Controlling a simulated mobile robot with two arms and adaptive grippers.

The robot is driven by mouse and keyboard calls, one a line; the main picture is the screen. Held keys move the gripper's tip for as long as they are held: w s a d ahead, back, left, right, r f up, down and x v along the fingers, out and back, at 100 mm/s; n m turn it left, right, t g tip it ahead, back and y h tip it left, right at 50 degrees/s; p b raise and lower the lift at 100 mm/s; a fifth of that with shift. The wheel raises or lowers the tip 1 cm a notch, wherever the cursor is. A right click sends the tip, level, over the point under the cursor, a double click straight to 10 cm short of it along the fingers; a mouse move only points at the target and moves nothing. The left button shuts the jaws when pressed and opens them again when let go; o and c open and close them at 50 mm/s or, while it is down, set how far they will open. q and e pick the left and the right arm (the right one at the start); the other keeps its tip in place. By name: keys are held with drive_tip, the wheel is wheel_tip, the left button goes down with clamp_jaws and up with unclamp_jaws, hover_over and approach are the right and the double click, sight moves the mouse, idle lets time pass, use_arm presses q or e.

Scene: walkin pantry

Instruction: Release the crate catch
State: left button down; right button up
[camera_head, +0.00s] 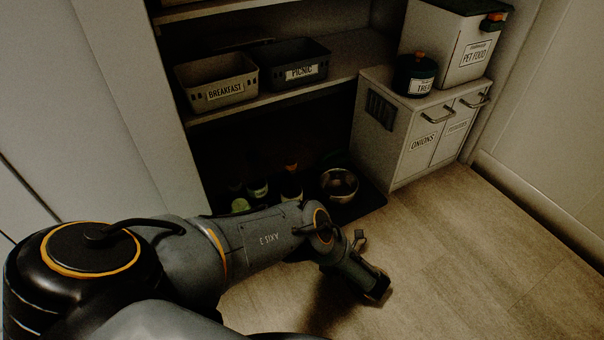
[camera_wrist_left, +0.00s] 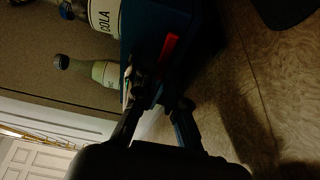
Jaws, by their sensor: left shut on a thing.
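A dark blue crate (camera_wrist_left: 146,32) fills the upper middle of the left wrist view, close to the camera. A red strip (camera_wrist_left: 170,45) shows on its side. My left gripper (camera_wrist_left: 158,100) has its fingers on either side of the crate's near end and is shut on a part there. The fingers hide the held part, so I cannot tell its exact shape. In the head view my left gripper (camera_head: 376,288) points down and right, low over the wood floor. I cannot make out the crate in that view. My right gripper is not in view.
Bottles stand beside the crate, one labelled COLA (camera_wrist_left: 103,18). A steel bowl (camera_head: 339,184) sits under the shelf holding the breakfast bin (camera_head: 219,93) and picnic bin (camera_head: 302,73). A white cabinet (camera_head: 378,135) stands right. The floor (camera_head: 470,260) at right is clear.

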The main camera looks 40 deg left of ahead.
use_arm(q)
drive_tip(key=c, duration=1.4)
unclamp_jaws()
drive_tip(key=shift+d, duration=0.15)
drive_tip(key=shift+d, duration=3.9)
